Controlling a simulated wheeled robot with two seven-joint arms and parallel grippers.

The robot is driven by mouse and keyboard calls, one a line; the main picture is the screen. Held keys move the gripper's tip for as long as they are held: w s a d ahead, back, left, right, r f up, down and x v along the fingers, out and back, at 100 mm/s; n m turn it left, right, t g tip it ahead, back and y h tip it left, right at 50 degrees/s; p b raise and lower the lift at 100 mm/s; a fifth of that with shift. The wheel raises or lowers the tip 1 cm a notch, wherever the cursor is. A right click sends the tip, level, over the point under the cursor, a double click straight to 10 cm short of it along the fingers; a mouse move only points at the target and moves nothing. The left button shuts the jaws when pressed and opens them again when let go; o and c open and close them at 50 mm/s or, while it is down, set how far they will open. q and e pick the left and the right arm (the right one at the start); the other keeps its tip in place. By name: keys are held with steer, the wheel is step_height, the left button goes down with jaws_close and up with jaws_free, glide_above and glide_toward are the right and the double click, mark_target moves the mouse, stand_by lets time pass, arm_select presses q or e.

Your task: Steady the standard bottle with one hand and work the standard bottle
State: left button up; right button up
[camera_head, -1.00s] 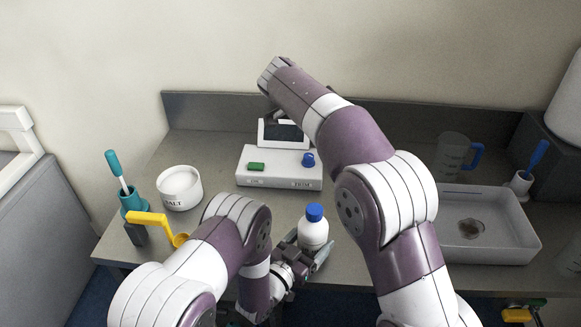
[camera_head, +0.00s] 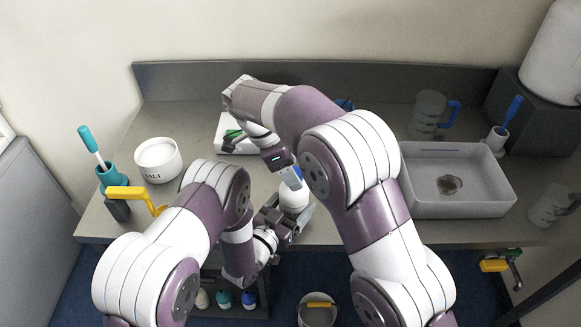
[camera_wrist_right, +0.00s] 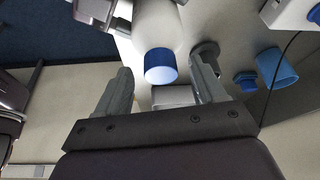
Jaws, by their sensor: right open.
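The standard bottle (camera_head: 293,199) is white with a blue cap and stands upright at the table's front edge. My left gripper (camera_head: 290,214) has its fingers on both sides of the bottle's body, seemingly closed on it. My right gripper (camera_head: 291,178) is just above the bottle, partly hiding the cap. In the right wrist view the blue cap (camera_wrist_right: 160,66) lies between the open fingers of my right gripper (camera_wrist_right: 161,72), with a gap on each side.
A white device (camera_head: 226,133) behind is partly hidden by my right arm. The salt bowl (camera_head: 158,160) and a teal holder with a brush (camera_head: 110,180) stand left. A white tray (camera_head: 457,205) and a jug (camera_head: 428,115) stand right.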

steer(key=shift+d+f, duration=0.15)
steer(key=shift+f, duration=0.2)
steer(key=shift+c, duration=0.3)
steer(key=c, duration=1.2)
steer(key=n, duration=0.2)
steer(key=n+t, duration=0.1)
steer(key=n, duration=0.1)
steer(key=shift+s+r+t+y, duration=0.1)
steer(key=shift+s+t+y, duration=0.05)
steer(key=shift+t+y, duration=0.15)
steer(key=n, duration=0.2)
steer(key=n+t+y, duration=0.1)
steer(key=n, duration=0.1)
steer(key=shift+s+d+n, duration=0.1)
steer(key=shift+d+n, duration=0.05)
steer(key=shift+n, duration=0.15)
steer(key=shift+r, duration=1.2)
steer(key=shift+r, duration=2)
